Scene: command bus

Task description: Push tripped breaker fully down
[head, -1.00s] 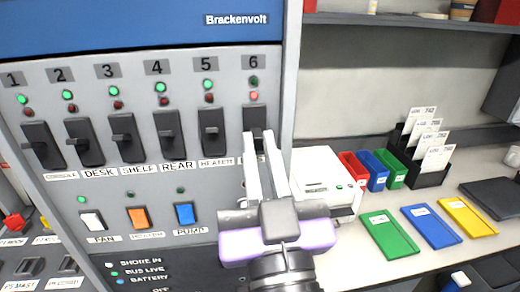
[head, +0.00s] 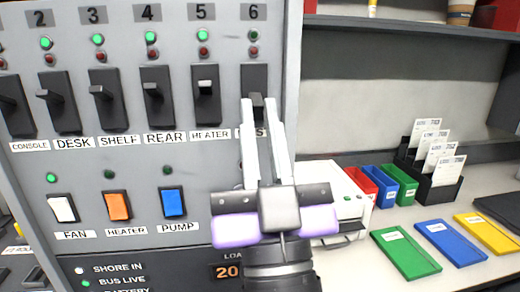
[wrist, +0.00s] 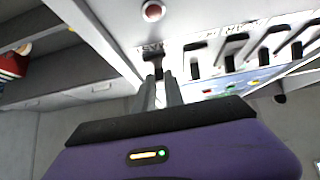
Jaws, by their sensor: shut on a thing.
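The breaker under number 6 (head: 254,78) is a black switch at the right end of the row on the grey panel. Its toggle (head: 257,99) sits lower in its housing than the toggles of its neighbours. My gripper (head: 259,104) is shut on this toggle, with both pale fingers reaching up from below. The breaker also shows in the wrist view (wrist: 154,58) just beyond the fingertips. The red lamp (head: 253,51) and green lamp (head: 254,36) above breaker 6 both look dim. The fingers partly cover the breaker's label.
Breaker 5 (head: 206,96) stands close on the left, with more breakers beyond it under lit green lamps. Fan, heater and pump rocker switches (head: 172,202) sit below. A white device (head: 338,190) and coloured bins (head: 381,188) stand on the counter at right.

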